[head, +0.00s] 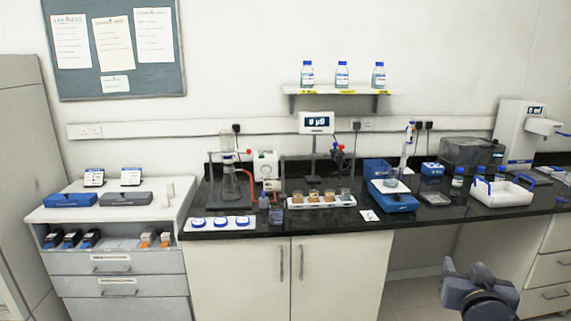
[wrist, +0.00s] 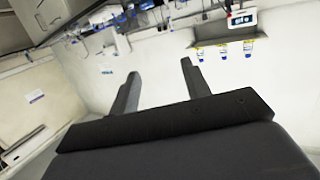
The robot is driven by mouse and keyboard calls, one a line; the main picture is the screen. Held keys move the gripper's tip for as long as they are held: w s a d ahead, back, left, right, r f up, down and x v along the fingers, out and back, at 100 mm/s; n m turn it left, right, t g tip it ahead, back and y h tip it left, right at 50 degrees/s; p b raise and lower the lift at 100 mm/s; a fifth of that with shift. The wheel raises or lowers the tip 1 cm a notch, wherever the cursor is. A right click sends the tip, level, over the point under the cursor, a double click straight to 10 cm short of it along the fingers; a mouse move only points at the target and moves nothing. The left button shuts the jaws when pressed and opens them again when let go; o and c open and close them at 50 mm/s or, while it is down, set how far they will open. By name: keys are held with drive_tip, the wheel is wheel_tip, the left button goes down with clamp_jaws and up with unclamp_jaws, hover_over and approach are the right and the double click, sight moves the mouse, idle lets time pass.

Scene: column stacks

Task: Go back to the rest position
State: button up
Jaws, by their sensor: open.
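My gripper (wrist: 159,82) shows in the wrist view with its two dark fingers spread apart and nothing between them. Beyond the fingers there is pale wall, and the wrist picture is turned over, with the bench at its top. In the head view my gripper (head: 466,272) is at the lower right, in front of the bench and apart from everything on it. It hides a bit of the open space under the counter.
The black counter (head: 340,227) carries a blue balance (head: 392,197), a white tray with brown-filled beakers (head: 322,201), a glass flask (head: 230,185) and a white carrier (head: 503,192). A shelf (head: 300,89) holds blue-capped bottles. A drawer unit (head: 120,263) stands left.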

drive_tip(key=s+a+f+g+y+p, duration=0.1)
drive_tip(key=s+a+f+g+p, duration=0.2)
drive_tip(key=a, duration=0.4)
drive_tip(key=shift+s+a+f+g, duration=0.15)
drive_tip(key=shift+s+a+g, duration=0.2)
drive_tip(key=shift+s+g, duration=0.45)
drive_tip(key=shift+s+f, duration=0.1)
drive_tip(key=shift+s, duration=0.05)
